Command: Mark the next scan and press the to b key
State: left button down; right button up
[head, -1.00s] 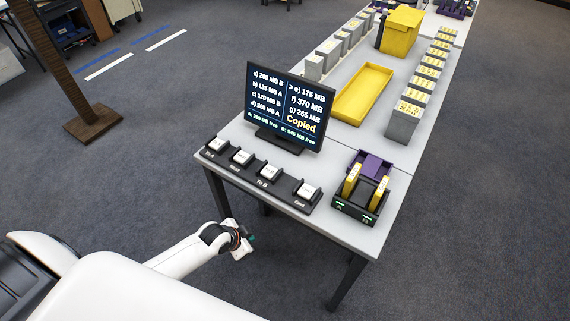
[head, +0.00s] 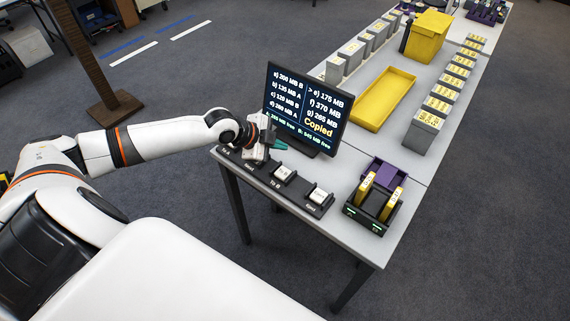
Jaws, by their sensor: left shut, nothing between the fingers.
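The key panel (head: 302,190) lies along the table's near left edge. Its To B key (head: 284,174) and the end key (head: 319,195) are in plain view. My left arm hides most of the two keys at the far left. My left gripper (head: 277,145) is shut and empty, above that hidden part, just in front of the screen (head: 306,105). I cannot tell whether it touches a key. The screen lists lettered scans with sizes, a to d marked A or B. A ">" stands before e) 175 MB, and "Copied" shows in yellow. My right gripper is not in view.
A black dock (head: 371,213) holds two yellow cartridges, with a purple piece (head: 386,170) behind. A yellow tray (head: 383,98), a yellow bin (head: 427,37) and rows of grey boxes (head: 427,131) stand farther back. The table's front right corner is clear.

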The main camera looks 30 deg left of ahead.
pick_arm(q)
jog(key=shift+f, duration=0.15)
jog(key=b, duration=0.7)
send_over(279, 174)
notch_tip(279, 174, down, 8)
jog(key=shift+r, duration=0.2)
jog(key=shift+f, duration=0.5)
jog(key=shift+f+b, duration=0.15)
jog(key=shift+b, duration=0.15)
dwell(1.0)
jog(key=shift+f, duration=0.3)
jog(key=shift+f+b, duration=0.45)
jog(key=shift+f, duration=0.05)
dwell(0.6)
dwell(0.3)
jog(key=shift+r+p, duration=0.85)
jog(key=shift+r, duration=0.05)
jog(key=shift+r, duration=0.1)
